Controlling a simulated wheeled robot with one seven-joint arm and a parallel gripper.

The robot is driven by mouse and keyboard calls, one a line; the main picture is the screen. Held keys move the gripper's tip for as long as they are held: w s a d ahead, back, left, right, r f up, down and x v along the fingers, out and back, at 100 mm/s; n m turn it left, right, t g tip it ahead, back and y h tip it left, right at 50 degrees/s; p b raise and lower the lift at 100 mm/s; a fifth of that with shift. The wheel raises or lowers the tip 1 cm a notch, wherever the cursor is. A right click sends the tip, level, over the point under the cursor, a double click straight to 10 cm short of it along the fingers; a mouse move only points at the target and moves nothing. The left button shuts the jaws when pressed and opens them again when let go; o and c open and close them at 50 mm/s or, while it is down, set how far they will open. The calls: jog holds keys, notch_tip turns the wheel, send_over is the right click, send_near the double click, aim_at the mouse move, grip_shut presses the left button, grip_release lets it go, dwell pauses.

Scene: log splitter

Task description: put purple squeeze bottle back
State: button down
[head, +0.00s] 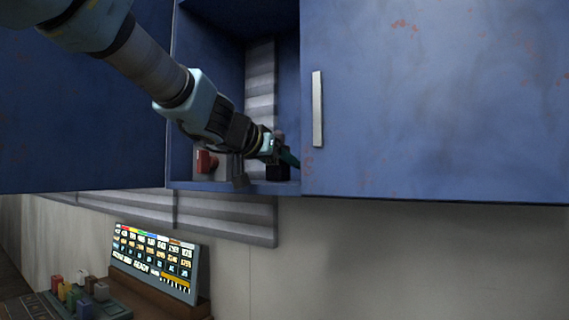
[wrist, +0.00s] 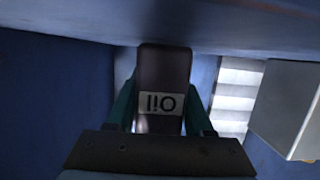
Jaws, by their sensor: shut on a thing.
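My gripper (head: 286,157) reaches into the open blue cabinet (head: 235,187). In the wrist view its two green fingers (wrist: 160,108) are shut on the sides of a dark bottle (wrist: 163,72). The bottle looks nearly black in this light, so I cannot make out purple. Its pale label reads "Oil" upside down. In the head view a dark shape (head: 278,173) below the fingers, just above or on the cabinet floor, looks like this bottle. I cannot tell whether it touches the floor.
A red object (head: 206,161) stands left of my gripper in the cabinet, beside a grey block (head: 224,168). A pale box (wrist: 285,105) is at the right in the wrist view. A blue door with a handle (head: 317,109) borders the opening. A lit panel (head: 156,262) is below.

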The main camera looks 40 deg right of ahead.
jog(key=shift+f, duration=0.15)
jog(key=shift+c, duration=1)
grip_release()
jog(key=p+v, duration=0.2)
jog(key=v, duration=0.7)
jog(key=shift+a+r+p, duration=0.25)
jog(key=shift+a+p, duration=0.1)
jog(key=shift+s+a, duration=0.25)
jog(key=shift+a, duration=0.25)
